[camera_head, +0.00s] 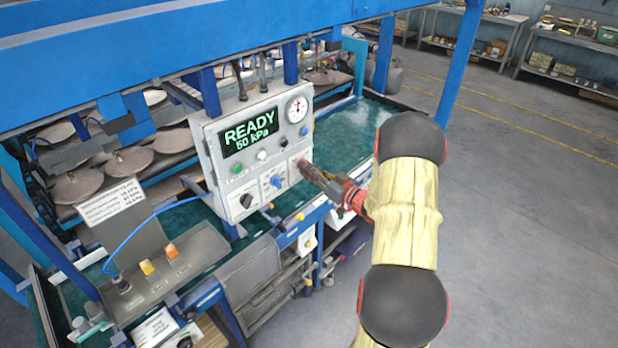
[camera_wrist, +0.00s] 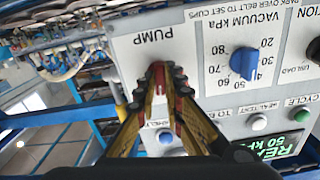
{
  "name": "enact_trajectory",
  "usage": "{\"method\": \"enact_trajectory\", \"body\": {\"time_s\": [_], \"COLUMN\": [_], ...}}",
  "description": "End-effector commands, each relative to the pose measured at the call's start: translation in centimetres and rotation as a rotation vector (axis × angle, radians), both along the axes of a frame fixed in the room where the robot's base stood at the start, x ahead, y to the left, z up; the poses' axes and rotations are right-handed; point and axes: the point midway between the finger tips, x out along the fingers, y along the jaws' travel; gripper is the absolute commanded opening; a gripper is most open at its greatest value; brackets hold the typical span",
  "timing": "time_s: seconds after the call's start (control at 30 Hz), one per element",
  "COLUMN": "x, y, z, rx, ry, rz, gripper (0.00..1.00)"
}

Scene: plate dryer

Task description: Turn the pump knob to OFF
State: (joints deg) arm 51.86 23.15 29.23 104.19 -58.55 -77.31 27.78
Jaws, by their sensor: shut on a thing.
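The grey control box (camera_head: 207,150) is left of centre in the head view, its display reading READY 50 kPa. My gripper (camera_head: 305,166) reaches it from the right, at the rightmost knob place of the lower row. In the wrist view the panel is upside down. There my gripper (camera_wrist: 165,72) is closed on the pump knob beside the PUMP label (camera_wrist: 155,36). The fingers hide the knob, so its pointer and the OFF mark cannot be read.
The blue vacuum knob (camera_head: 276,182) is beside the gripper; it also shows in the wrist view (camera_wrist: 244,62). A black knob (camera_head: 246,200) is farther left. A pressure gauge (camera_head: 297,108) sits above. A blue post (camera_head: 461,60) stands behind my arm. Open floor lies right.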

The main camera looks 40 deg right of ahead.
Motion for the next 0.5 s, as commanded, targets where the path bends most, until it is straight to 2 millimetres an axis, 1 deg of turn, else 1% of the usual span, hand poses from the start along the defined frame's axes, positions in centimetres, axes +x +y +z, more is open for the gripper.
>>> {"method": "enact_trajectory", "body": {"time_s": [0.03, 0.07, 0.5], "x": [-0.03, -0.03, -0.04], "y": [-0.04, -0.03, -0.04], "z": [-0.51, -0.56, -0.55], "rx": [-0.045, -0.072, -0.489], "ry": [-0.003, -0.005, -0.038], "rz": [-0.001, -0.001, -0.001], "gripper": [0.0, 0.0, 0.0]}}
